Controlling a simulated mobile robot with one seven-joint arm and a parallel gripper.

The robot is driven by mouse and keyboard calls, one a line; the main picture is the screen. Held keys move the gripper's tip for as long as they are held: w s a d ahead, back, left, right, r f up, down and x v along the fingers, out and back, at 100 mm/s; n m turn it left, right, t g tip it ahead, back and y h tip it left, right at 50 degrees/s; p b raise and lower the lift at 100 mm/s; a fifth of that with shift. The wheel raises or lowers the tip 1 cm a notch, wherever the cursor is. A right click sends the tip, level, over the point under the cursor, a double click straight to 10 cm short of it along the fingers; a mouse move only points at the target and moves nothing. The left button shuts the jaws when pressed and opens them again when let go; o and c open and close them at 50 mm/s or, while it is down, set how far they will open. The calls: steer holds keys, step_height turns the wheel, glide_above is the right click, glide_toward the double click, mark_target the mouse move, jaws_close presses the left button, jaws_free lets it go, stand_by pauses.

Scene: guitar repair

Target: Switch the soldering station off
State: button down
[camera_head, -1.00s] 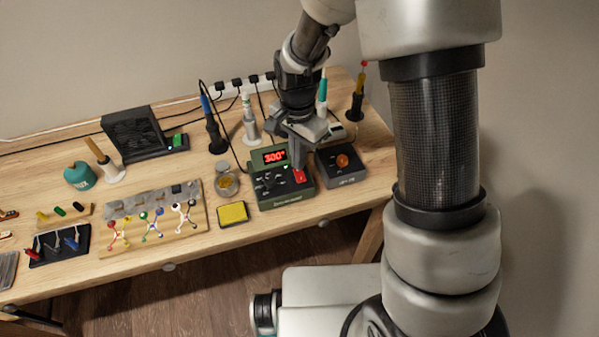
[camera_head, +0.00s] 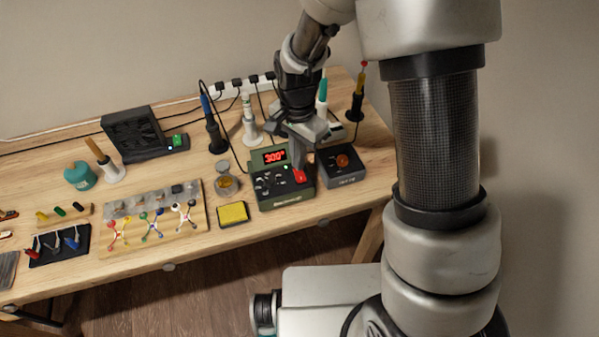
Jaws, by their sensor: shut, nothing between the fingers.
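The soldering station (camera_head: 285,193) is a green box near the right end of the bench. Its display (camera_head: 274,157) is lit and reads 300° in red. A red switch (camera_head: 300,176) sits on the right of its sloped top. My gripper (camera_head: 299,166) points down over the station with its fingers shut and empty. The fingertips are at the red switch or just above it; I cannot tell whether they touch. The fingers hide part of the station's top right. A blue-handled iron (camera_head: 207,106) stands in a black holder behind the station.
Upright tools in stands (camera_head: 250,125) and a power strip (camera_head: 237,87) are behind.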

steer(key=shift+f+b, duration=0.5)
steer(key=shift+f, duration=0.2)
stand_by(0.4)
steer(key=shift+r, duration=0.15)
step_height(320, 180, up, 7)
steer(key=p, duration=0.5)
stand_by(0.6)
steer(key=s+d+r+n+t+p, duration=0.1)
steer(key=s+d+r+n+p, duration=0.15)
steer(key=r, duration=0.75)
steer(key=s+d+r+n+t+p, duration=0.15)
steer(key=d+r, duration=0.25)
steer(key=r, duration=0.6)
steer(key=s+d+r+n+t+p, duration=0.3)
steer(key=s+d+r+n+p, duration=0.1)
steer(key=s+r, duration=0.8)
steer(key=shift+s+d+r+n+p, duration=0.3)
steer(key=shift+d+n+p, duration=0.15)
steer(key=shift+d, duration=0.55)
